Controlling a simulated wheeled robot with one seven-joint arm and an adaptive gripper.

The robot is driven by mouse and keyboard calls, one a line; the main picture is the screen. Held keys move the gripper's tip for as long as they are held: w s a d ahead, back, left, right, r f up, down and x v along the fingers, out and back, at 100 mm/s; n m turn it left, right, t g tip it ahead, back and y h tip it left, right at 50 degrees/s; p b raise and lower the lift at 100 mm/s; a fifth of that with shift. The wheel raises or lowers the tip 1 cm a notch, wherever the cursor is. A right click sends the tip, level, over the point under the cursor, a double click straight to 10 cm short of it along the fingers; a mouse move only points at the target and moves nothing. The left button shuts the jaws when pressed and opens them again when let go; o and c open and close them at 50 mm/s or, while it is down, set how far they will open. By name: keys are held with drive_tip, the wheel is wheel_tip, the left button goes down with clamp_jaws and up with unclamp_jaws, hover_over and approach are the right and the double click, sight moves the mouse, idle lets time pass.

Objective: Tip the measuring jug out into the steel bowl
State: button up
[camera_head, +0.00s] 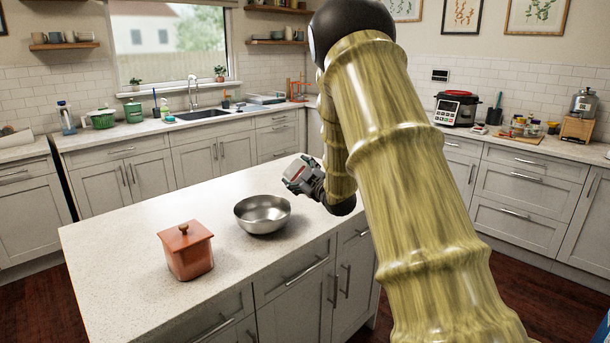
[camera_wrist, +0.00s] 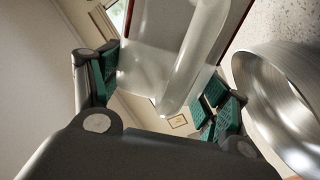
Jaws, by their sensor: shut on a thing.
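The steel bowl (camera_head: 262,214) stands upright on the island counter, right of the orange lidded box. It also shows at the right of the wrist view (camera_wrist: 262,95). My gripper (camera_head: 303,178) is above the counter, just right of and above the bowl. In the wrist view its two green-padded fingers (camera_wrist: 163,84) are shut on the clear measuring jug (camera_wrist: 190,60), near its pale handle-like bar. The picture is strongly tilted in the wrist view. The jug is small and mostly hidden by my gripper in the head view, so its contents cannot be told.
The orange lidded box (camera_head: 187,252) stands on the island counter (camera_head: 120,235), left of the bowl. The counter's left and back parts are clear. A sink (camera_head: 205,114) and a red-and-black cooker (camera_head: 456,108) are on the far counters.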

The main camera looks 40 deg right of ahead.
drive_tip(key=shift+w+a+f+n, duration=0.15)
drive_tip(key=shift+a+n, duration=0.15)
drive_tip(key=shift+a, duration=0.4)
drive_tip(key=w+a+f+n+b, duration=0.1)
drive_tip(key=a+n+b, duration=0.7)
drive_tip(key=n+b, duration=0.7)
drive_tip(key=shift+a+n, duration=0.15)
drive_tip(key=shift+n, duration=0.25)
drive_tip(key=shift+w, duration=0.1)
idle(0.4)
